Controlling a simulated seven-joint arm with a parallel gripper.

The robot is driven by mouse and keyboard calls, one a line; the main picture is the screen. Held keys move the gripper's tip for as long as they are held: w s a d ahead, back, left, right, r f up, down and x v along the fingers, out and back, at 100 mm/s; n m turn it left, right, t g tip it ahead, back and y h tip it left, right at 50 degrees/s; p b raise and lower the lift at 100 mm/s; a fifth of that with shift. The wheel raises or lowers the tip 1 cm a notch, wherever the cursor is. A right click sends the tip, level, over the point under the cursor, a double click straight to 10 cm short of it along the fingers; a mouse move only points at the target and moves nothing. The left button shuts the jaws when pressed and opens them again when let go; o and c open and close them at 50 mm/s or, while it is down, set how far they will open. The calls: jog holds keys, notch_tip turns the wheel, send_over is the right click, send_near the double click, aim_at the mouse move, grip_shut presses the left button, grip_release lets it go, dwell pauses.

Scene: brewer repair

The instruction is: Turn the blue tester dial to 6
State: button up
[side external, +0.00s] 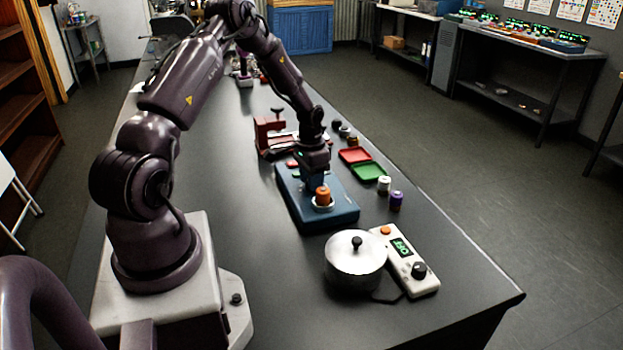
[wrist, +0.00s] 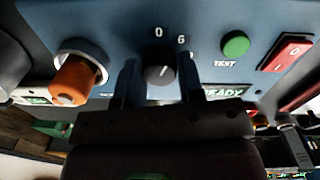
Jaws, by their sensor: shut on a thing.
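The blue tester (side external: 342,214) lies on the dark bench, and its panel fills the top of the wrist view (wrist: 205,30). Its black dial (wrist: 158,74) sits below the white marks 0 and 6. A third mark to the right is partly hidden. A pale pointer line on the dial is too small to read surely, but it seems to lean up and right. My gripper (wrist: 160,80) has one finger on each side of the dial and is shut on it. In the side view my gripper (side external: 315,178) is over the tester and hides the dial.
An orange cylinder (wrist: 76,82) stands in a white ring left of the dial. A green TEST button (wrist: 235,44), a red switch (wrist: 288,52) and a partly covered READY display (wrist: 223,91) are to the right. A metal pot (side external: 355,265) and white meter (side external: 408,262) stand near the tester.

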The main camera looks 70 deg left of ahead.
jog(key=shift+m, duration=1.3)
jog(key=o, duration=0.9)
jog(key=shift+r, duration=0.1)
jog(key=r, duration=1.2)
jog(key=shift+a+r, duration=0.3)
jog(key=shift+r, duration=0.1)
